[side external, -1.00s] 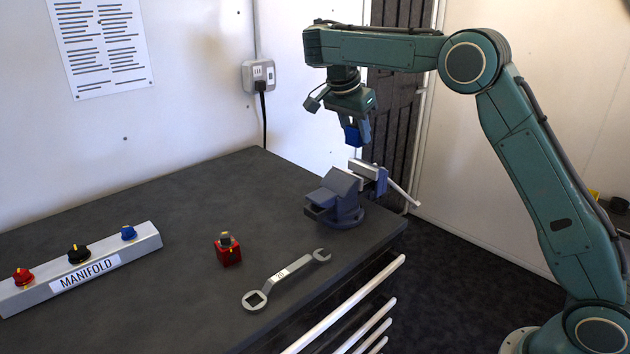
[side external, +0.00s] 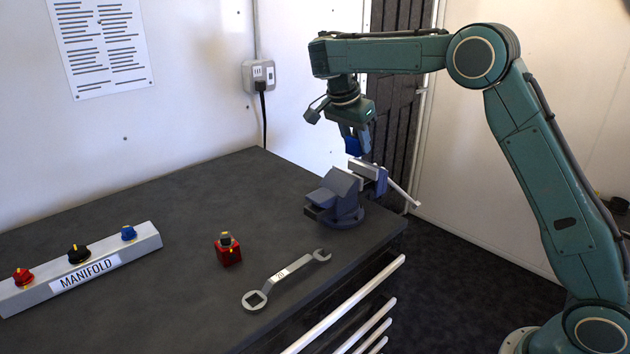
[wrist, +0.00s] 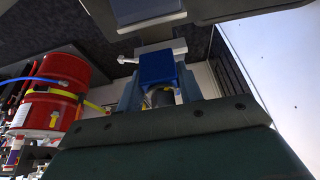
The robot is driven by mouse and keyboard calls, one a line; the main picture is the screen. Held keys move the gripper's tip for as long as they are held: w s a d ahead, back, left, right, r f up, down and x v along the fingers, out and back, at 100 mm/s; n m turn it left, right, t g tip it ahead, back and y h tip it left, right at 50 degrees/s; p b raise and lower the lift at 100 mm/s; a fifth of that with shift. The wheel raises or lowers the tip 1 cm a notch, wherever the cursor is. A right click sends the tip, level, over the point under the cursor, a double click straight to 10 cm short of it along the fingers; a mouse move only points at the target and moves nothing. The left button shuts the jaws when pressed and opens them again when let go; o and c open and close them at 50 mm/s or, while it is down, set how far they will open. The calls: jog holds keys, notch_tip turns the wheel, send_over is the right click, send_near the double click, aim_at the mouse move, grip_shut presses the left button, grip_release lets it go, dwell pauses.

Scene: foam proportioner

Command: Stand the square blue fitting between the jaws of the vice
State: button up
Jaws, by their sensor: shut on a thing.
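The square blue fitting (side external: 353,146) is held between the fingers of my gripper (side external: 355,143), just above the vice. In the wrist view the blue fitting (wrist: 156,68) sits between the two fingers of my gripper (wrist: 157,88). The vice (side external: 340,195) is blue-grey and stands near the right corner of the bench, with light metal jaws at its upper right. The fitting's lower end looks close to the jaws; I cannot tell if it touches them.
A red square fitting (side external: 228,250) stands on the dark bench (side external: 180,220). A spanner (side external: 287,276) lies near the front edge. The manifold (side external: 85,270) with red, black and blue knobs is at left. A socket with a cable (side external: 259,77) is on the wall.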

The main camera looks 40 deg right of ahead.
jog(key=shift+f, duration=3.1)
jog(key=o, duration=1.2)
jog(key=shift+f, duration=0.1)
jog(key=shift+r, duration=4)
jog(key=shift+r, duration=0.1)
